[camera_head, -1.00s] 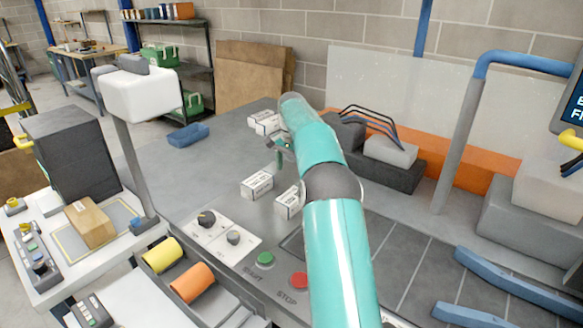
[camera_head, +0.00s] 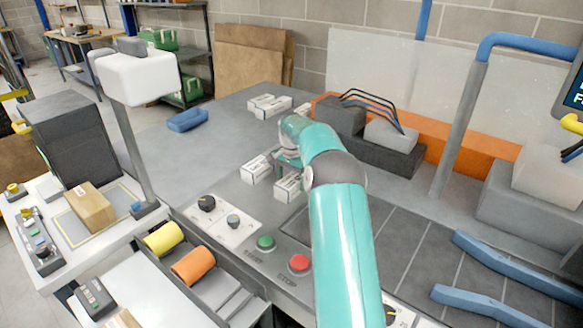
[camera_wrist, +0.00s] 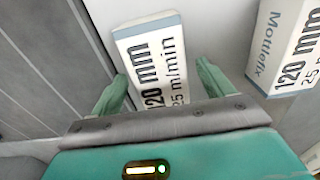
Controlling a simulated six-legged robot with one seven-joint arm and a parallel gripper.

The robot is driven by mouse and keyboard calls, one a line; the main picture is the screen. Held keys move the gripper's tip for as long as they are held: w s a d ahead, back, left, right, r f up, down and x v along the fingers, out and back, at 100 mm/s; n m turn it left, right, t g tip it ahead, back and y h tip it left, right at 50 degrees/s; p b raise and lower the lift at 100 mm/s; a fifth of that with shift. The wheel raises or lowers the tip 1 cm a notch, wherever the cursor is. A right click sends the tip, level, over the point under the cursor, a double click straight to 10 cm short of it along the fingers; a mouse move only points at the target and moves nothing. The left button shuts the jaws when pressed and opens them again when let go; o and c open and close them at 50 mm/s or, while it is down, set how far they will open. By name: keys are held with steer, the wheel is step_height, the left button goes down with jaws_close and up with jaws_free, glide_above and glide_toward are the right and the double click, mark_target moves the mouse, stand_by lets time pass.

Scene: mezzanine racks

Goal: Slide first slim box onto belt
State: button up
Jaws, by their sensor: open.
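A slim white box (camera_head: 287,187) printed "120 mm" lies on the grey worktop beside the dark segmented belt surface (camera_head: 418,262). In the wrist view this box (camera_wrist: 150,48) reaches between the fingers. A second slim white box (camera_head: 256,169) lies just left of it in the head view; it also shows in the wrist view (camera_wrist: 292,48), outside the fingers to the right. My gripper (camera_wrist: 162,88) is open, with a finger on each side of the first box. Contact is unclear. In the head view my arm partly hides the gripper (camera_head: 287,162) and the box.
More white boxes (camera_head: 268,106) lie farther back on the worktop, near a blue tray (camera_head: 188,120). A control panel with a green button (camera_head: 265,242) and a red button (camera_head: 299,263) is at the front. Blue rails (camera_head: 515,268) lie at right; a grey post (camera_head: 460,125) stands behind.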

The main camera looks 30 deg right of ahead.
steer(key=shift+f, duration=1.25)
